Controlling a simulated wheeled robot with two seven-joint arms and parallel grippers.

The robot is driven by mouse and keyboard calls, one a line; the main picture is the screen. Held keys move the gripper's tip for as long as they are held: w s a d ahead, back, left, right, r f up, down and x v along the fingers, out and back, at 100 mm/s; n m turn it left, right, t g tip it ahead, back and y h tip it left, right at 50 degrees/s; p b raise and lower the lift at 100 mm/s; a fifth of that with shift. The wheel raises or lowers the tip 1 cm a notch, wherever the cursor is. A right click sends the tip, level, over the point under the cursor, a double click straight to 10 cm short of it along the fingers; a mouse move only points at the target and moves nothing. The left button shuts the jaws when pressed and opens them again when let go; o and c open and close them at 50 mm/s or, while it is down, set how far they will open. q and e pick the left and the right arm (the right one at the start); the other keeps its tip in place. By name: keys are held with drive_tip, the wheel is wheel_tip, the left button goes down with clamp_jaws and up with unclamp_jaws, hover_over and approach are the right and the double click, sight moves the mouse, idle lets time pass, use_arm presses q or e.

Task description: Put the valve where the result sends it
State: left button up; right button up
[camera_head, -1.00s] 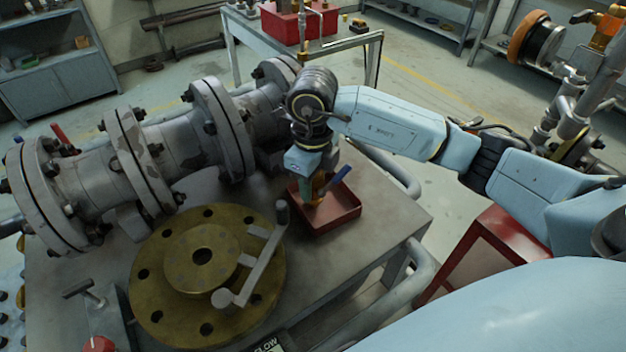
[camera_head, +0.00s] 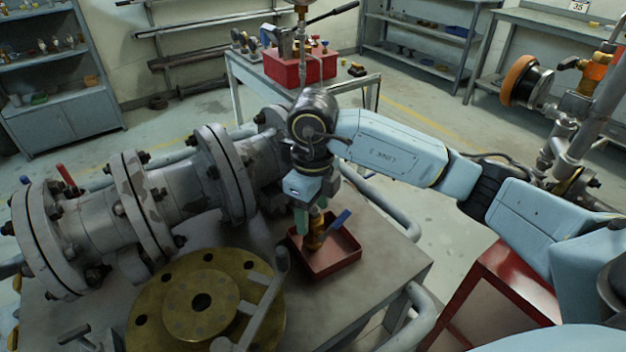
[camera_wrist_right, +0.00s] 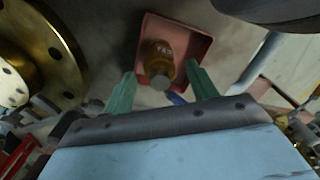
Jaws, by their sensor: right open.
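The valve, a small brass body (camera_head: 316,236) with a blue lever (camera_head: 339,219), stands in a red tray (camera_head: 345,262) on the grey bench. The right wrist view shows the brass valve (camera_wrist_right: 157,60) from above, inside the tray (camera_wrist_right: 203,42). My right gripper (camera_head: 309,212) is just above the valve and open, with green fingers. In the right wrist view the fingers (camera_wrist_right: 160,85) are spread on either side of the valve, with gaps showing. My left gripper is not in view.
A large flanged pipe (camera_head: 180,190) lies along the bench's back left. A brass flange disc (camera_head: 160,305) with a crank handle (camera_head: 262,300) is in front. A red bin (camera_head: 300,68) stands on a table behind. A handrail (camera_head: 385,215) edges the bench's right.

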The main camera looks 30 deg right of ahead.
wheel_tip(320, 180, up, 8)
drive_tip(key=shift+f+p, duration=0.25)
drive_tip(key=shift+p, duration=0.3)
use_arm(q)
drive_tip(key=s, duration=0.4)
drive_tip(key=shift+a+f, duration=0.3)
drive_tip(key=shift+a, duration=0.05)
use_arm(e)
drive_tip(key=shift+f, duration=0.1)
